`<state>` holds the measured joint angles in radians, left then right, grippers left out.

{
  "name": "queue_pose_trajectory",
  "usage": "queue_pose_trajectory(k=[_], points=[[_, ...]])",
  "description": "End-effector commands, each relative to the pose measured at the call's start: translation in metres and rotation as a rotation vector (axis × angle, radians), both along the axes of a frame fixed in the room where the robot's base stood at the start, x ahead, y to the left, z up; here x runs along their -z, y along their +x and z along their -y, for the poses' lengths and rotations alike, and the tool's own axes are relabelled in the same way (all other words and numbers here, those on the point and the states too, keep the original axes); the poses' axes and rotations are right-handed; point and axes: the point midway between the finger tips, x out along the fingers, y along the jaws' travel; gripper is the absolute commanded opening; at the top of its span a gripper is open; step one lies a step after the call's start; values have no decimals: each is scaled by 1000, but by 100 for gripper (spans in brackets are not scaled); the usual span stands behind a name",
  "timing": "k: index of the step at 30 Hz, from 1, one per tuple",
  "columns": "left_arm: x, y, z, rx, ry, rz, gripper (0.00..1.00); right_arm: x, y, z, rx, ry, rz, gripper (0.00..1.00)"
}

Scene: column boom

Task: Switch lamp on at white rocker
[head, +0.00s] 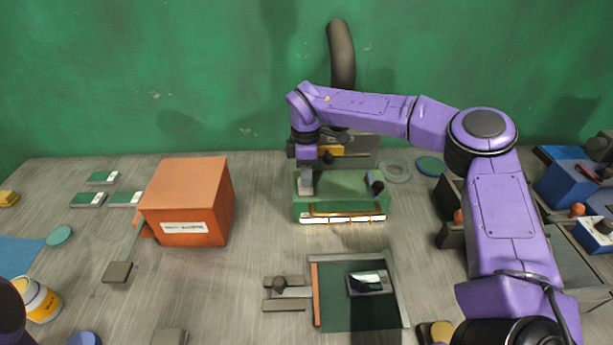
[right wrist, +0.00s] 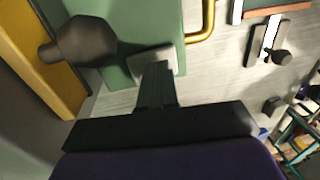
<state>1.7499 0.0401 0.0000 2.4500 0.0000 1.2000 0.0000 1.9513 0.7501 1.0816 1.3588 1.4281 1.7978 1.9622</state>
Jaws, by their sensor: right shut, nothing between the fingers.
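A green box (head: 345,185) stands at the middle of the table, with a brass handle (head: 345,213) and a bright white strip (head: 342,219) along its front. I cannot tell whether the strip is lit. My right gripper (head: 306,190) points down at the box's left end, shut and empty. In the right wrist view, its fingertips (right wrist: 157,68) are at a pale, whitish plate (right wrist: 152,58) on the green box (right wrist: 125,25), probably the rocker. The fingers partly cover it, and contact is unclear. The brass handle also shows there (right wrist: 205,22). My left gripper is out of view.
An orange box (head: 188,200) stands left of the green box. A yellow bar (head: 345,151) with a dark knob lies behind it. A dark green tray (head: 335,318) lies in front. Blue items (head: 570,185) crowd the right edge.

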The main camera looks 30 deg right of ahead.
Motion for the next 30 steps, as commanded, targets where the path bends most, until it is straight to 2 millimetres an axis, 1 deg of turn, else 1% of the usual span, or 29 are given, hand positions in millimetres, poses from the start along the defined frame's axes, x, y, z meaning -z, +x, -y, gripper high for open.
queue_pose_trajectory(k=[5, 7, 9, 15, 18, 23, 30], points=[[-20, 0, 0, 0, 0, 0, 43, -39, 0, -5, -7, -1, 3, 0], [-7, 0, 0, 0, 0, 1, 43, -48, -1, -7, -7, -1, 6, 0], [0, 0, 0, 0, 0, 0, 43, -64, -4, -7, -7, -1, 6, 0], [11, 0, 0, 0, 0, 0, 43, -109, -9, -10, -6, -1, 4, 0], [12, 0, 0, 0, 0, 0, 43, -124, -10, -10, -7, -1, 3, 0], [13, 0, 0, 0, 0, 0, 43, -134, -12, -11, -6, 0, 1, 0], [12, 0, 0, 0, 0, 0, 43, -135, -12, -11, -7, 0, 0, 0]])
